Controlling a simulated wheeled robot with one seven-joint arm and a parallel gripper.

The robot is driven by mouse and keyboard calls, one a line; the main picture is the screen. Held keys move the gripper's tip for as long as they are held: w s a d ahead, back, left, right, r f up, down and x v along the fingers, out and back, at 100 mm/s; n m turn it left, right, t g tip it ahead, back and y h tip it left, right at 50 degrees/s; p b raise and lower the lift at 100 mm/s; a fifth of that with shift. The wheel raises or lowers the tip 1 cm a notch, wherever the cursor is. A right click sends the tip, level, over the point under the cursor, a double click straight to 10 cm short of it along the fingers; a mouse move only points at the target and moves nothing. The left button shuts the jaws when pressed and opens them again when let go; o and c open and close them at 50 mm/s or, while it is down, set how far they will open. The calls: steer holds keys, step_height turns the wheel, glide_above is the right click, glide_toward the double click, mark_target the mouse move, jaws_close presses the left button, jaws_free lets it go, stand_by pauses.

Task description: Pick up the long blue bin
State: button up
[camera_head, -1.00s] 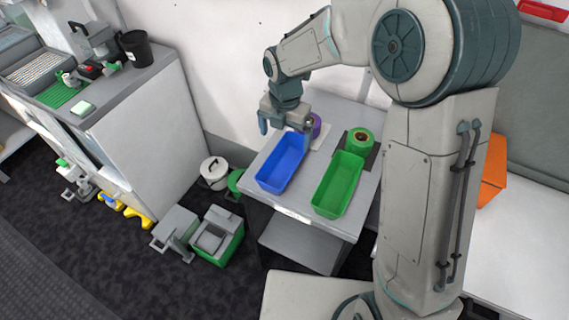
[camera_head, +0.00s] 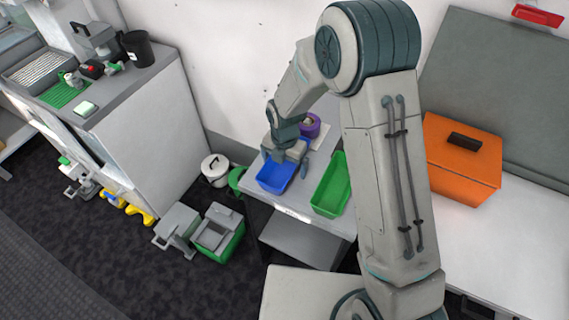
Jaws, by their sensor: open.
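The long blue bin (camera_head: 274,178) sits on the small grey table (camera_head: 335,229), at its left side. It is an open, narrow tray, and its far part is hidden behind my gripper. My gripper (camera_head: 284,164) is open and points down over the bin's far half, with one finger at the left side and one at the right side. I cannot tell whether the fingers touch the bin's walls. Nothing shows between the fingers apart from the bin.
A green bin (camera_head: 331,188) stands just right of the blue bin. A purple roll (camera_head: 311,126) is behind my gripper. A white bucket (camera_head: 214,168) and a green-and-grey container (camera_head: 219,233) stand on the floor to the left. An orange box (camera_head: 462,160) sits on the right counter.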

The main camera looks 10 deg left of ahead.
steer(key=c, duration=1.1)
steer(key=shift+r, duration=0.2)
